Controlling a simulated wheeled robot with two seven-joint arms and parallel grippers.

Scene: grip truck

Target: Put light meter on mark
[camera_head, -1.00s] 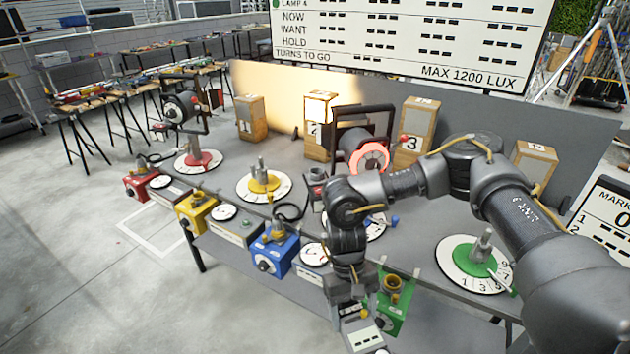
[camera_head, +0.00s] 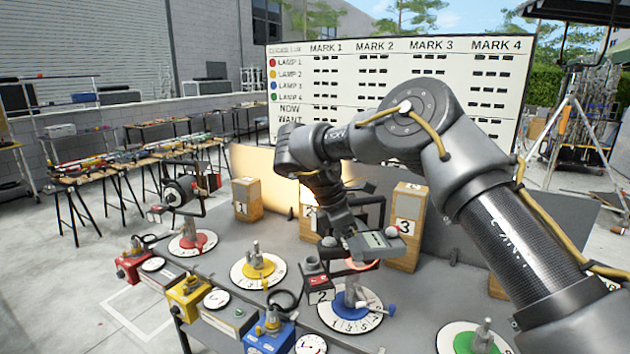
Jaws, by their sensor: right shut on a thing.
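The light meter (camera_head: 376,243), a grey box with a small display, is held in my right gripper (camera_head: 347,230). The gripper is shut on it, in the air above the bench, in front of the wooden boxes. Box 1 (camera_head: 247,199) stands at the left back. Box 2 (camera_head: 308,222) is mostly hidden by my arm. Box 3 (camera_head: 405,228) stands just right of the meter. The fourth box (camera_head: 497,288) is almost wholly hidden behind my right arm. My left gripper is out of view.
Dials stand on the bench: red (camera_head: 192,243), yellow (camera_head: 257,271), blue (camera_head: 350,309) and green (camera_head: 474,340). A lamp (camera_head: 182,191) stands over the red dial; another, partly hidden, is below the meter. Coloured control boxes line the front edge. A scoreboard (camera_head: 400,75) stands behind.

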